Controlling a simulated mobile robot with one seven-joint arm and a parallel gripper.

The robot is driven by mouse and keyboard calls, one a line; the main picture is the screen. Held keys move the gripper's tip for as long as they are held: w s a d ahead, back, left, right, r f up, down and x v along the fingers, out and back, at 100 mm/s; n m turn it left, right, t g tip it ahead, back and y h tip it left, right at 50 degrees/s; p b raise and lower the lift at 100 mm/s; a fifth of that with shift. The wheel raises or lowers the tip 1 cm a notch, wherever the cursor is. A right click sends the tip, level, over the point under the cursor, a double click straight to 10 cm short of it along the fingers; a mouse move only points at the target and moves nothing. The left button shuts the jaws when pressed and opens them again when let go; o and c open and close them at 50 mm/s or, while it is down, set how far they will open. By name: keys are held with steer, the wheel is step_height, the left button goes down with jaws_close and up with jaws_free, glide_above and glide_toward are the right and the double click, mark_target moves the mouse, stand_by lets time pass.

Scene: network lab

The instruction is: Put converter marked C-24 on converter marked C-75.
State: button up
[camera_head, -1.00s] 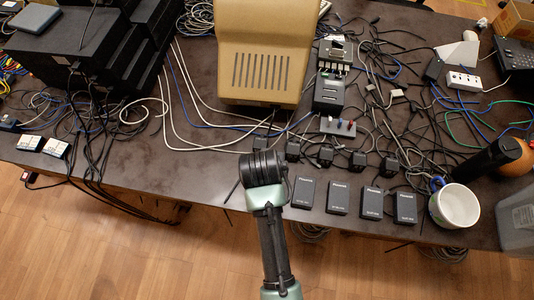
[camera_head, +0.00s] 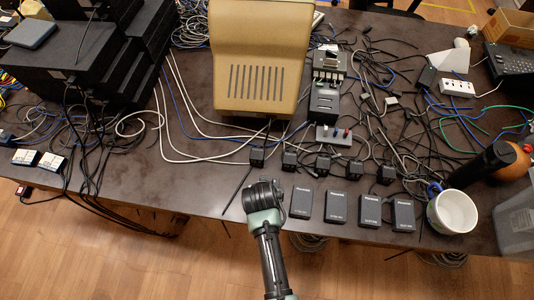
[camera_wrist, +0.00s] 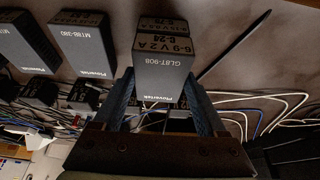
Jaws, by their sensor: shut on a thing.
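My gripper (camera_wrist: 164,98) is shut on a dark grey box-shaped converter (camera_wrist: 163,72), a finger along each side. Its top reads GLBT-908, and its end label (camera_wrist: 165,38) seems to read 6-9V2A C-24. A second label strip just beyond it (camera_wrist: 166,22) seems to end in 75; I cannot tell whether it belongs to another converter directly under the held one. In the head view my wrist (camera_head: 263,197) hides the fingers and the held converter, left of a row of flat dark converters (camera_head: 302,203). One marked M18B-380 (camera_wrist: 83,45) lies beside the held one in the wrist view.
Small black adapters (camera_head: 289,161) with cables lie behind the row. A white cup (camera_head: 453,211) stands at its right end. A beige monitor (camera_head: 261,60) stands behind. A thin black stick (camera_head: 237,189) lies left of my wrist. The table's front edge is close.

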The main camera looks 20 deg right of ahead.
steer(key=shift+f, duration=0.2)
steer(key=o, duration=1.6)
steer(key=shift+r, duration=0.1)
steer(key=shift+r, duration=0.1)
steer(key=p+v, duration=0.1)
steer(key=v, duration=1.1)
steer(key=shift+r, duration=0.1)
